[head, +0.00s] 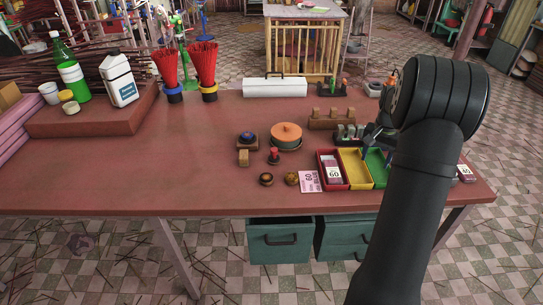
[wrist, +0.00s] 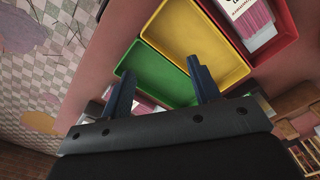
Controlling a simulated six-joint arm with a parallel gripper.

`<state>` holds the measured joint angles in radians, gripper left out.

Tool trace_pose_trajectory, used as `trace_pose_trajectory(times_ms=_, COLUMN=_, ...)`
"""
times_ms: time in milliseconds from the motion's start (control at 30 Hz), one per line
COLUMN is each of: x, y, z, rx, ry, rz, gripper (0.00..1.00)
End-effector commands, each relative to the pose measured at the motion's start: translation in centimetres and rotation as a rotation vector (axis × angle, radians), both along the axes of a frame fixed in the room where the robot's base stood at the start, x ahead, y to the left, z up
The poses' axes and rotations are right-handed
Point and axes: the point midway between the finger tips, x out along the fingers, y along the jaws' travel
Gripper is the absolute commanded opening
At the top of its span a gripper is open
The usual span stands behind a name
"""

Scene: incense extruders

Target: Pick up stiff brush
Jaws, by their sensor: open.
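I cannot make out the stiff brush for certain in either view; my arm covers part of the table's right side in the head view. In the wrist view my gripper (wrist: 162,88) has its two dark blue fingers apart, with nothing visibly held between them. The fingers show over the green compartment (wrist: 150,75) of a row of trays. In the head view my gripper is mostly hidden behind my arm, near the back of the trays.
The red tray (head: 346,184) holds labelled packets, and the yellow tray (head: 357,168) is empty. A wooden rack (head: 332,124) stands behind. An orange-lidded round pot (head: 286,134) and small stamps sit to the left. The table's (head: 150,180) left front is clear.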

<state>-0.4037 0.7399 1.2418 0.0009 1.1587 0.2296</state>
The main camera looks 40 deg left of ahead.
Motion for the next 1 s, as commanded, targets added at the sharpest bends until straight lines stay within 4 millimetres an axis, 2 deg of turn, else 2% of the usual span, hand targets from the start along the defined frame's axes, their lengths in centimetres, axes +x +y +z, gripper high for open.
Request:
trace_pose_trajectory(times_ms=33, x=-0.7, y=3.7, z=0.7, rx=0.001, ry=-0.002, rz=0.056, gripper=0.56)
trace_pose_trajectory(times_ms=200, x=-4.5, y=14.7, z=3.1, rx=0.001, ry=-0.002, rz=0.221, gripper=0.56)
trace_pose_trajectory(times_ms=267, x=-6.4, y=18.4, z=3.9, rx=0.001, ry=-0.001, rz=0.278, gripper=0.56)
trace_pose_trajectory(times_ms=400, x=-11.9, y=26.4, z=5.9, rx=0.001, ry=-0.001, rz=0.41, gripper=0.56)
trace_pose_trajectory(times_ms=500, x=-16.0, y=30.9, z=7.3, rx=0.001, ry=-0.001, rz=0.492, gripper=0.56)
trace_pose_trajectory(times_ms=600, x=-19.5, y=34.1, z=8.2, rx=-0.001, ry=0.0, rz=0.555, gripper=0.56)
trace_pose_trajectory(times_ms=733, x=-22.2, y=36.2, z=9.0, rx=-0.002, ry=0.0, rz=0.601, gripper=0.56)
trace_pose_trajectory(times_ms=867, x=-23.1, y=36.8, z=8.6, rx=-0.003, ry=0.002, rz=0.614, gripper=0.56)
trace_pose_trajectory(times_ms=1000, x=-23.1, y=36.8, z=6.1, rx=-0.004, ry=0.004, rz=0.613, gripper=0.56)
